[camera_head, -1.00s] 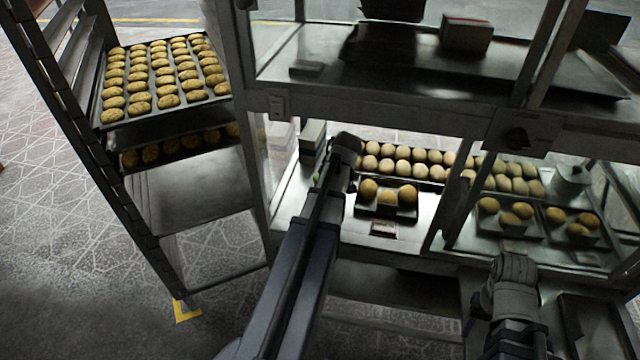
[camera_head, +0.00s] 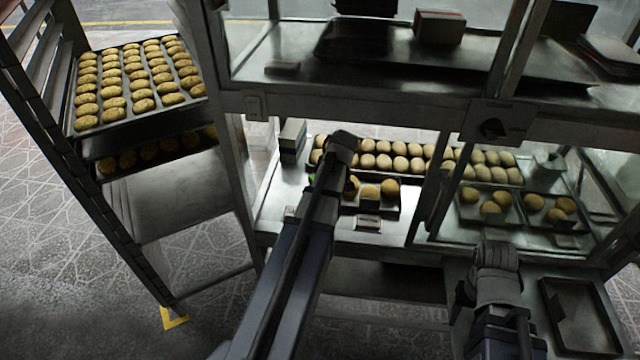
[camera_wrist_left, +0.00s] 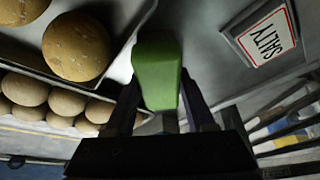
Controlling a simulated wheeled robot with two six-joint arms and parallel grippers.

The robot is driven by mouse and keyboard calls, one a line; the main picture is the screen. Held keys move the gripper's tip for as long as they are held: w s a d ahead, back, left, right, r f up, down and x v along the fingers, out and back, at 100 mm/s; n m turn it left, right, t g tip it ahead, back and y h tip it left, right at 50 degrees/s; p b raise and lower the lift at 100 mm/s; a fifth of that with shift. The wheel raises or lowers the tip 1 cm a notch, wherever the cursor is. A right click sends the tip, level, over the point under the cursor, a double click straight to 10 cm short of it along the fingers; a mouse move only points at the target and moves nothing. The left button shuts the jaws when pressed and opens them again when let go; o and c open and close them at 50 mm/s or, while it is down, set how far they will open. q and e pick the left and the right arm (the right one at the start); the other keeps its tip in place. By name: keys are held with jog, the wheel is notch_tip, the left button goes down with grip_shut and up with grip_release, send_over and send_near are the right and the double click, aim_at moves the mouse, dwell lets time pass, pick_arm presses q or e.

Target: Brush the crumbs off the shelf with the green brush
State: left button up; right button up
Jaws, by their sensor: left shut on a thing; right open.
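The green brush (camera_wrist_left: 157,72) is in my left gripper (camera_wrist_left: 160,115), which is shut on it in the left wrist view. A sliver of green also shows beside my left forearm in the head view. The rest of that gripper is hidden behind my arm there. The brush is over the metal shelf (camera_head: 272,208) of the lower display case, between bread rolls and a tag reading SALTY (camera_wrist_left: 266,36). I cannot make out crumbs or whether the bristles touch the shelf. My right gripper (camera_head: 462,300) is open, low in front of the case, and partly hidden by its arm.
Trays of rolls (camera_head: 400,152) line the back of the shelf, with a small tray of rolls (camera_head: 392,207) in front. A box (camera_head: 292,138) stands at the left. A case post (camera_head: 428,190) divides the opening. A rack of buns (camera_head: 140,115) stands further left.

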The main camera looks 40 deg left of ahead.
jog(key=shift+r, duration=0.1)
pick_arm(q)
notch_tip(320, 180, up, 6)
jog(key=p, duration=0.6)
pick_arm(e)
notch_tip(320, 180, up, 6)
jog(key=shift+f, duration=0.1)
pick_arm(q)
notch_tip(320, 180, up, 3)
jog(key=p, duration=0.3)
jog(key=shift+r, duration=0.1)
pick_arm(e)
notch_tip(320, 180, up, 3)
jog(key=shift+r, duration=0.1)
